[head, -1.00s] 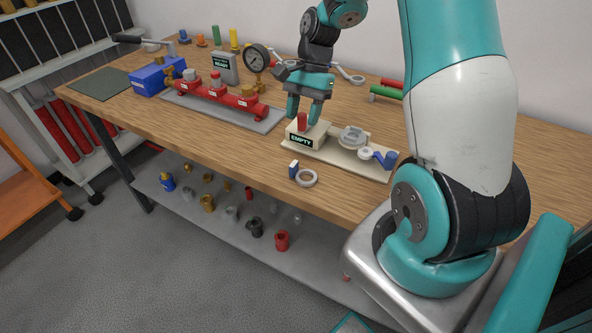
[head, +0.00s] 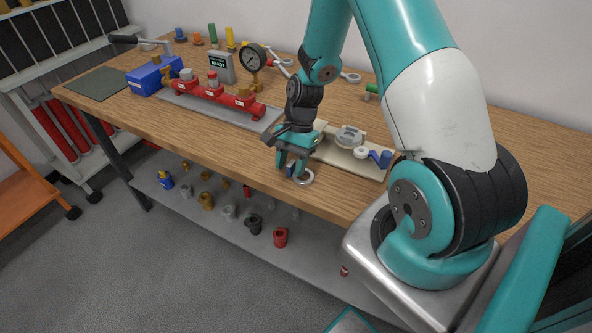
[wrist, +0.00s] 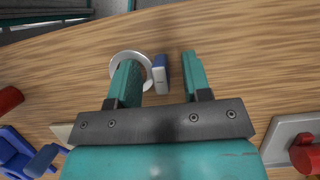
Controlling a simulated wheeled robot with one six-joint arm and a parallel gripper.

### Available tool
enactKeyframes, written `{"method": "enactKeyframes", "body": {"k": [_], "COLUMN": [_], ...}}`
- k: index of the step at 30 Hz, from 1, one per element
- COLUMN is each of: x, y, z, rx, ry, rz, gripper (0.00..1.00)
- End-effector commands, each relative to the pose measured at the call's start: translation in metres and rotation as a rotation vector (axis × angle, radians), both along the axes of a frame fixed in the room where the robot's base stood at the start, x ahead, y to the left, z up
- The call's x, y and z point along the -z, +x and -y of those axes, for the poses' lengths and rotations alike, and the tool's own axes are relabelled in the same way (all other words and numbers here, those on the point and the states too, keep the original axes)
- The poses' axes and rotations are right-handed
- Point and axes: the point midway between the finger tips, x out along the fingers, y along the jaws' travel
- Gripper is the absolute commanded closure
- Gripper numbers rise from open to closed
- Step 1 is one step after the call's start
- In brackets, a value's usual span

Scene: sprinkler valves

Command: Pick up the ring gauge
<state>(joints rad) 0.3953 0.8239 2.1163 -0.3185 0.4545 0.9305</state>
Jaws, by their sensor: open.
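The ring gauge is a pale metal ring (head: 305,178) with a blue and white grip block on one side. It lies on the wooden bench near the front edge, partly hidden by my gripper in the head view. My gripper (head: 289,170) is over it, pointing down. In the wrist view my gripper (wrist: 160,62) is open, with the blue grip block (wrist: 161,73) between its fingers. The left finger covers part of the ring (wrist: 117,62). Gaps show between the block and both fingers. I cannot tell how high the fingertips are above the bench.
A cream plate (head: 335,153) with a round grey part and a blue-handled part lies just behind. A red valve manifold (head: 215,92) on a grey plate and a blue box (head: 150,80) stand further left. The bench's front edge is close.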

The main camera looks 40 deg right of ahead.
Motion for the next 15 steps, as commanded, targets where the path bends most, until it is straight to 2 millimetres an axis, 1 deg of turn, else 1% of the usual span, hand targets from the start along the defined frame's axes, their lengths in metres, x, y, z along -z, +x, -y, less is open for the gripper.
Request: {"method": "enactKeyframes", "body": {"k": [3, 4, 9, 15], "x": [-0.0001, -0.0001, -0.0002, -0.0003], "y": [0.0001, 0.0002, 0.0002, 0.0003], "z": [0.0001, 0.0001, 0.0002, 0.0003], "rx": [0.000, 0.000, 0.000, 0.000], "ry": [0.000, 0.000, 0.000, -0.001], "rz": [0.000, 0.000, 0.000, 0.001], "gripper": [0.55, 0.60, 0.98, 0.98]}}
